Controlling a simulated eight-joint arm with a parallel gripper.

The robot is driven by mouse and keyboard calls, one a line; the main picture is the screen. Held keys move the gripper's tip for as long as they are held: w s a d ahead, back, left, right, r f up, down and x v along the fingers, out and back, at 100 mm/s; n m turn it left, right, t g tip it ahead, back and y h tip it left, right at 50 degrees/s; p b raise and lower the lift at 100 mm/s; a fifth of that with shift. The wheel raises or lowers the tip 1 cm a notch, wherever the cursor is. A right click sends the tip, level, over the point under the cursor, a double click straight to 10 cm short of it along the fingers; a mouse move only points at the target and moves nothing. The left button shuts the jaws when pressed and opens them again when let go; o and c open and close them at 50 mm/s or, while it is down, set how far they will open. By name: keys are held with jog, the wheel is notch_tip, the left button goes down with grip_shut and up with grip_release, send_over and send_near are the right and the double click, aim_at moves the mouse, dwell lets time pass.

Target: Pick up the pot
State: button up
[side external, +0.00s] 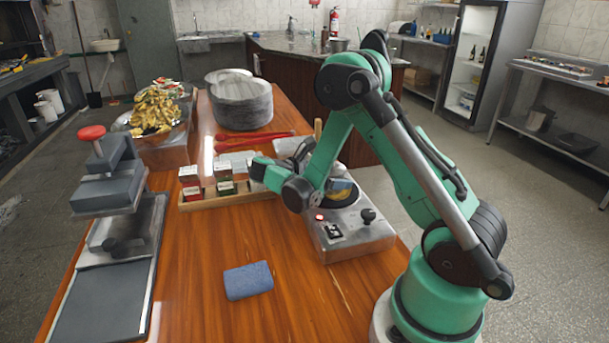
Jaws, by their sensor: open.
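A large, round, grey pot-like vessel (241,108) stands at the far end of the wooden table; I cannot tell whether it is one pot or a stack. A small round dark pan with something yellow in it (340,202) sits on the grey hotplate unit (345,238), partly hidden by my arm. A metal pot (339,45) stands on the back counter. My gripper (259,164) is at the left end of my wrist, over the seasoning rack and nearer than the large grey vessel, apart from it. It is open and looks empty; its fingers are hard to make out.
A wooden rack with several small boxes (223,193) stands mid-table. Red tongs (252,139) lie behind it. A heaped food platter (155,112) is at the back left. A grey press (108,190) stands left. A blue sponge (248,280) lies in front, with clear table around it.

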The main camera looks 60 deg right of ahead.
jog(key=shift+s+d+f, duration=0.1)
jog(key=shift+d, duration=0.1)
grip_shut()
dwell(0.4)
